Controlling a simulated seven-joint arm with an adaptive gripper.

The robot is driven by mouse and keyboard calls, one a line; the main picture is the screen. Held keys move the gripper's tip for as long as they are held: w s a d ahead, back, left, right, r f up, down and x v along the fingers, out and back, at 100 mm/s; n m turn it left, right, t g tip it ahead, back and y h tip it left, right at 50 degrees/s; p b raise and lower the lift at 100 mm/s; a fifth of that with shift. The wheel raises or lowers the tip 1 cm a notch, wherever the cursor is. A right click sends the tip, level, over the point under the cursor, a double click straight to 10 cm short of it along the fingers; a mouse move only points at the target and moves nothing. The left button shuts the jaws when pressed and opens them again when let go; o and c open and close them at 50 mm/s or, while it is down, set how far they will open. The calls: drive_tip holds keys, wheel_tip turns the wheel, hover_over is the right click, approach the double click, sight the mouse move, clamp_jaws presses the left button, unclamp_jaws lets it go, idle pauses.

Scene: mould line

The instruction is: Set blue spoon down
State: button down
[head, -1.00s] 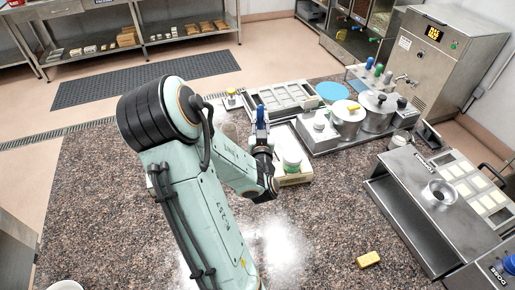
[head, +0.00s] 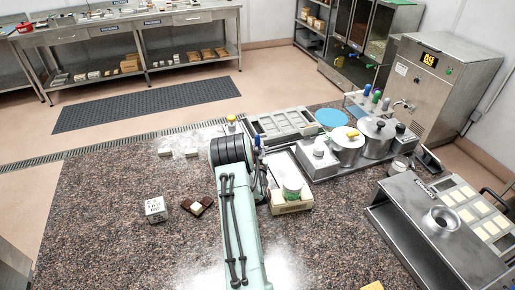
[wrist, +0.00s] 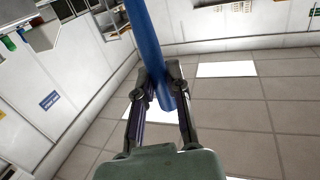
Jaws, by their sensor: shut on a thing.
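The blue spoon (wrist: 148,40) is a long blue bar in the wrist view, running from the top edge down between my fingers. My gripper (wrist: 162,88) is shut on it. Behind it are a tiled surface with bright panels and white walls, with no worktop in sight close to the spoon. In the head view a small blue end, probably the spoon (head: 257,141), shows just past my arm. My arm hides most of the gripper there, so I cannot tell the spoon's height above the speckled worktop (head: 110,210).
A box with a green-banded jar (head: 292,188) stands right of my arm. Steel pots (head: 347,148) and a rack with coloured handles (head: 376,98) stand behind. A labelled block (head: 155,209) and a brown piece (head: 196,206) lie left. The front left worktop is clear.

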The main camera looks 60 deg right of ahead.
drive_tip(key=shift+f, duration=0.65)
drive_tip(key=c, duration=1.1)
unclamp_jaws()
drive_tip(key=shift+f, duration=0.15)
